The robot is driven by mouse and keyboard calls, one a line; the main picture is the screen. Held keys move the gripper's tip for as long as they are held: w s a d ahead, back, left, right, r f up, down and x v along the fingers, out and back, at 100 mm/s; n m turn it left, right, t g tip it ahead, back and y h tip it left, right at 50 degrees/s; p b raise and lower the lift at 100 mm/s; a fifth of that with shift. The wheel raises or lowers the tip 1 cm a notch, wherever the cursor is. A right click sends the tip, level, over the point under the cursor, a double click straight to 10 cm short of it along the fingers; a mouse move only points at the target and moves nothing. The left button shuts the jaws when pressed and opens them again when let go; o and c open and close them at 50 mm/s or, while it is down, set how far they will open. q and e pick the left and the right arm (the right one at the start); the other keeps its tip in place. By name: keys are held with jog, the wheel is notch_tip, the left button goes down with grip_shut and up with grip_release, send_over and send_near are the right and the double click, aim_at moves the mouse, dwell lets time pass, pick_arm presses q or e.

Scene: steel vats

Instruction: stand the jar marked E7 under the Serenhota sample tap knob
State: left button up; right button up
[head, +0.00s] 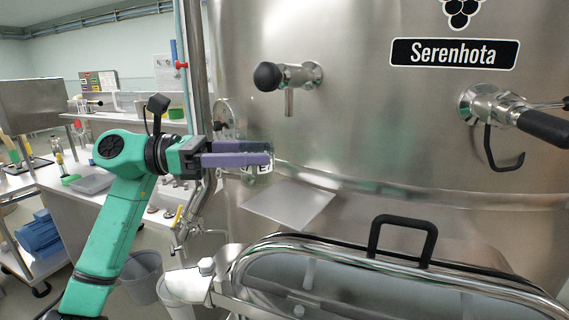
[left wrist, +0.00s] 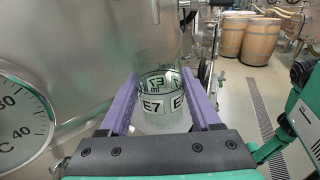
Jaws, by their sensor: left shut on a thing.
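My left gripper (head: 268,153) reaches in from the left with its purple fingers shut on the clear glass jar marked E7 (head: 257,169). In the left wrist view the jar (left wrist: 158,104) stands between the two fingers, its E7 labels showing. The Serenhota vat carries a name plate (head: 454,54). Its sample tap has a round black knob (head: 267,76) and a downward spout (head: 289,103). The jar is lower than the spout and to its left. A small steel shelf (head: 290,204) sticks out from the vat below, and the jar is above its level. My right gripper is out of view.
A steel hatch with a black handle (head: 402,240) fills the lower right. A larger valve with a black lever (head: 541,127) is at the right. A dial thermometer (left wrist: 22,118) is beside the gripper in the left wrist view. The shelf looks bare.

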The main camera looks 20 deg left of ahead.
aim_at(272, 173)
pick_arm(q)
jog(key=x, duration=0.2)
jog(key=p+x, duration=0.1)
jog(key=x, duration=0.1)
jog(key=shift+d+r, duration=0.2)
jog(key=shift+d, duration=0.2)
notch_tip(272, 173, down, 3)
jog(key=shift+w+d+f+p, duration=0.15)
jog(key=shift+f+p, duration=0.1)
jog(key=shift+p, duration=0.05)
jog(key=shift+f, duration=0.4)
jog(key=o, duration=1.4)
jog(key=shift+r, duration=0.1)
jog(key=shift+o, duration=0.2)
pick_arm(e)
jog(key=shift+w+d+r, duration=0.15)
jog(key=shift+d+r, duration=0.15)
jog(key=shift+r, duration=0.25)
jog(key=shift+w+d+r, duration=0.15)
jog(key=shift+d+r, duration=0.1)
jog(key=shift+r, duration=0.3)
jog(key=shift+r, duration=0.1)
